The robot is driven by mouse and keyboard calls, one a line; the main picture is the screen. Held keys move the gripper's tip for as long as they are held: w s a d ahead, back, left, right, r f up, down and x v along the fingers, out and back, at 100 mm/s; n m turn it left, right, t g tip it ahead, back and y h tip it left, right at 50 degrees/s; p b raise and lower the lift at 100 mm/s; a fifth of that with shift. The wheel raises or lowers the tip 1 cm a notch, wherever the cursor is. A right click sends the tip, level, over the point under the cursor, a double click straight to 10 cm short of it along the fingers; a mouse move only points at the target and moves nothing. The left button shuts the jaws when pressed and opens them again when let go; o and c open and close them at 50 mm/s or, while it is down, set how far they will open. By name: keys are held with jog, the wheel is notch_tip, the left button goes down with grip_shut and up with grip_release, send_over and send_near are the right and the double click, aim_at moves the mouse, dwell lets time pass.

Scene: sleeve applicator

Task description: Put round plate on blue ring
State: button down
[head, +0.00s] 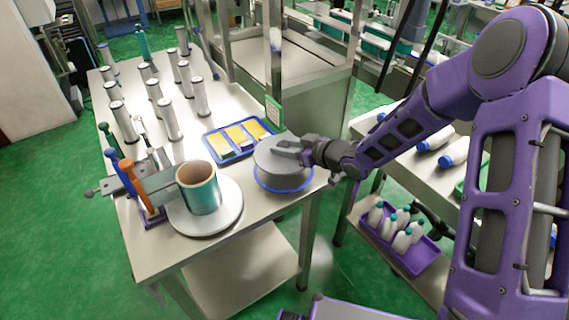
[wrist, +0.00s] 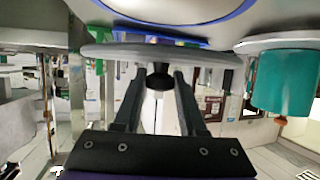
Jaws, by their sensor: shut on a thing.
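The round plate (head: 272,157) is a grey disc at the right front corner of the steel table, held level by my gripper (head: 296,149). My gripper reaches in from the right and is shut on it. The blue ring (head: 285,188) shows directly below the plate, its far part hidden. In the wrist view, which is upside down, the plate (wrist: 105,50) is edge-on at the fingertips (wrist: 160,75). The blue ring (wrist: 215,17) lies beyond it at the top, with a gap between the two.
A teal roll (head: 200,190) stands on another round plate (head: 228,215) to the left. A blue tray (head: 222,155) with yellow pieces lies just behind the ring. Several grey cylinders (head: 168,120) stand farther back.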

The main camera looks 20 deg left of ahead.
aim_at(292, 161)
jog(key=shift+f+b, duration=0.35)
jog(key=shift+f, duration=2)
jog(key=shift+f, duration=0.15)
jog(key=shift+c, duration=2.4)
grip_release()
jog(key=shift+r, duration=0.2)
jog(key=p+v, duration=0.1)
jog(key=v, duration=1.1)
jog(key=shift+f, duration=0.1)
